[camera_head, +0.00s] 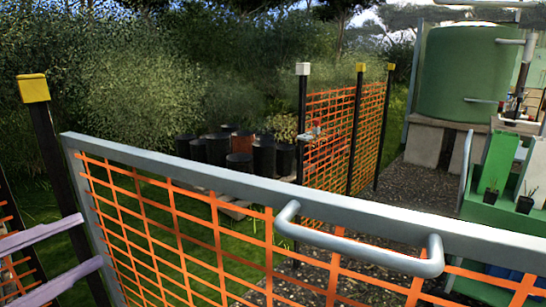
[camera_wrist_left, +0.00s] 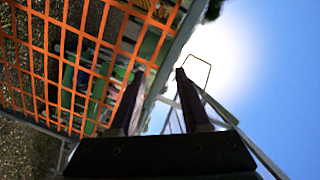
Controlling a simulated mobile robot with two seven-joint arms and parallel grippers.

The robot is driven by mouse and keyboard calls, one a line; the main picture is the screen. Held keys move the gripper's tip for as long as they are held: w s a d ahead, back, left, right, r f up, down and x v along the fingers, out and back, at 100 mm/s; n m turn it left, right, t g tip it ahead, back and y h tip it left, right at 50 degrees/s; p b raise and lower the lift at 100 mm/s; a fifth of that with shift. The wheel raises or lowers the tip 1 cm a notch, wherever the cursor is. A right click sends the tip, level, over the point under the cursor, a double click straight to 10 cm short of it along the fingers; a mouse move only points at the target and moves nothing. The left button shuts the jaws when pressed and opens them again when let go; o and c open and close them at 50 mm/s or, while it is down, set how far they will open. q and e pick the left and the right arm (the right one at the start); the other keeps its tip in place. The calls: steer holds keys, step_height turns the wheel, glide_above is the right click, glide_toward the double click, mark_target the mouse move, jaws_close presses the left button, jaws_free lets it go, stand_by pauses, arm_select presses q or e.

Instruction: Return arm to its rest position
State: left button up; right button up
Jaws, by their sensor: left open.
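My left gripper (camera_head: 92,239) comes in at the left edge of the head view, its two pale fingers spread and empty. In the left wrist view its dark fingers (camera_wrist_left: 159,75) also stand apart. A grey-framed gate (camera_head: 180,165) with orange mesh crosses the front of the head view. Its bar handle (camera_head: 350,246) is far to the right of the gripper. In the left wrist view the orange mesh (camera_wrist_left: 85,50) shows left of the fingers, and part of the grey frame appears between them; I cannot tell how far beyond. My right gripper is not in view.
A black post (camera_head: 48,150) with a yellow cap stands close to the left gripper. Beyond the gate are black pots (camera_head: 215,148), an orange mesh fence (camera_head: 330,125), a green tank (camera_head: 465,75) and a green planter (camera_head: 492,165). A gravel path (camera_head: 400,195) runs behind the gate.

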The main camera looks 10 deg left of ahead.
arm_select(q)
steer(key=s+d+n+g+y+p, duration=0.3)
steer(key=s+n+g+p, duration=0.3)
steer(key=s, duration=0.3)
steer(key=s+d+n+g+y+p, duration=0.2)
steer(key=s+d+n+g+p, duration=0.1)
steer(key=s+n+g, duration=0.45)
step_height(320, 180, up, 37)
steer(key=a+t+p, duration=0.1)
steer(key=p, duration=3.6)
steer(key=shift+s+r+n+y, duration=0.2)
steer(key=shift+n+y, duration=0.1)
steer(key=shift+n, duration=0.05)
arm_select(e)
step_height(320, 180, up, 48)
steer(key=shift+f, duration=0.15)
